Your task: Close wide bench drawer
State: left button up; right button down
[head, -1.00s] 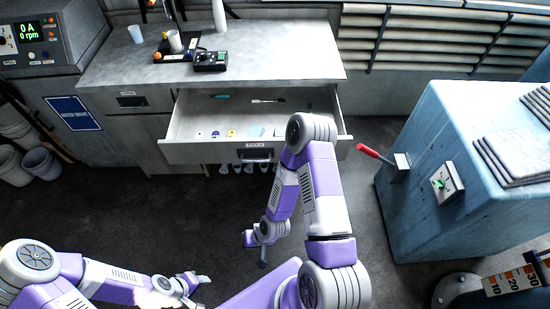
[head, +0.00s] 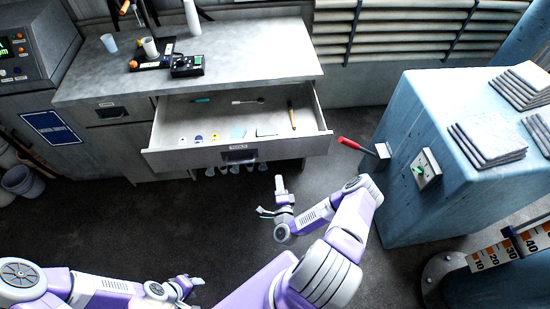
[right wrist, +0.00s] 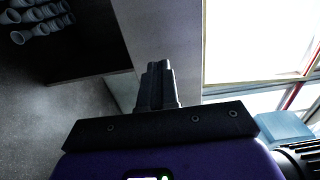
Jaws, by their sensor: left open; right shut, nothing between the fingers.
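The wide bench drawer (head: 237,155) stands pulled out from the grey bench (head: 215,62). Its front carries a label and a recessed handle (head: 238,154). Inside lie a brush-like tool (head: 291,115), a spoon-like tool (head: 248,101) and several small flat items. My right gripper (head: 280,187) is in front of the drawer's right half, apart from its front in the head view. In the right wrist view its fingers (right wrist: 157,84) are shut and empty, beside a grey panel I cannot surely identify. My left gripper (head: 192,284) is open and low at the bottom left, away from the drawer.
A blue-grey cabinet (head: 405,190) with a red-handled lever (head: 357,146) stands to the right of the drawer. Several pale cups (head: 225,171) show under the drawer; similar ones (right wrist: 40,18) show in the right wrist view. The floor (head: 150,225) in front is clear.

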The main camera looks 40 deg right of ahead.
aim_at(274, 152)
pick_arm(q)
jog(key=shift+f+b, duration=0.35)
jog(key=shift+f, duration=0.05)
pick_arm(e)
jog(key=x, duration=1.1)
jog(key=shift+w, duration=0.25)
jog(key=shift+d, duration=0.1)
